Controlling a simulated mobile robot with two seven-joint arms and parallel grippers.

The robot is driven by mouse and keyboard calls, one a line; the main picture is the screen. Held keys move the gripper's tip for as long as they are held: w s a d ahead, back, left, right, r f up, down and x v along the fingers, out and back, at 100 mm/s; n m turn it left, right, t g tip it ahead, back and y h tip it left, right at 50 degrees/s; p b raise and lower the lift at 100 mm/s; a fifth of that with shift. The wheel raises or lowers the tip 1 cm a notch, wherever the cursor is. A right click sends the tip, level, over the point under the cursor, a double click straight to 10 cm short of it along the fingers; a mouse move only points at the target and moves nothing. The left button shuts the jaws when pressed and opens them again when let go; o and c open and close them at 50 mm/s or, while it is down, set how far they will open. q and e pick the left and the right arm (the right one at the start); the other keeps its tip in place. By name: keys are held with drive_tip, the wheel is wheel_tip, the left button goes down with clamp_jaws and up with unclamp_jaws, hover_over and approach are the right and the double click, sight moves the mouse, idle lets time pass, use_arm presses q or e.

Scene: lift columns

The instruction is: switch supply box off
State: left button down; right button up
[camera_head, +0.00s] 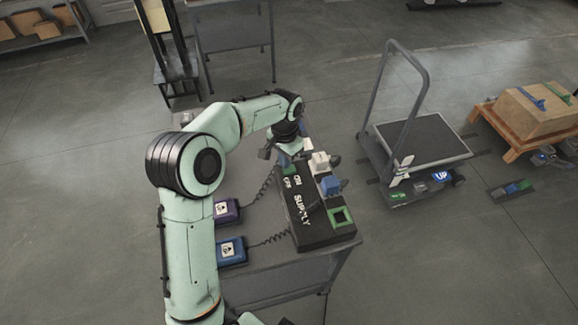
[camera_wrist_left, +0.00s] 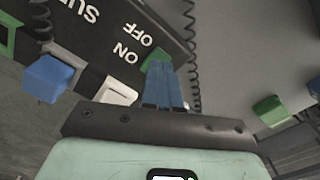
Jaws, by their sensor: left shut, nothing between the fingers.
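The black supply box (camera_head: 310,222) lies on the grey table, with white SUPPLY, ON and OFF lettering. It also shows in the left wrist view (camera_wrist_left: 110,30). Its green switch (camera_head: 289,170) sits by the ON and OFF marks; which way it is set I cannot tell. In the left wrist view the green switch (camera_wrist_left: 155,56) is just beyond my left fingertips and partly hidden by them. My left gripper (camera_wrist_left: 162,70) is shut and empty, its blue fingers pointing at the switch; whether they touch it I cannot tell. My right gripper is not in view.
A white plug (camera_head: 320,162) and a blue plug (camera_head: 330,186) sit on the box's right side, beside a green-framed socket (camera_head: 342,217). Two blue-purple boxes (camera_head: 231,250) with coiled cords lie on the left. A trolley (camera_head: 422,138) stands to the right.

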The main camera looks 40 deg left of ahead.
sight(286, 171)
use_arm(q)
wheel_tip(286, 171, up, 5)
drive_tip(key=shift+w+f+p, duration=0.1)
drive_tip(key=shift+f+p, duration=0.1)
drive_tip(key=shift+p, duration=0.9)
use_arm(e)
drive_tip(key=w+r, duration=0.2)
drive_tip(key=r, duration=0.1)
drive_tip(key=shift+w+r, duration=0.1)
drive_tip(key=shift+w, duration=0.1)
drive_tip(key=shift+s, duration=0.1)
use_arm(q)
drive_tip(key=shift+f, duration=0.1)
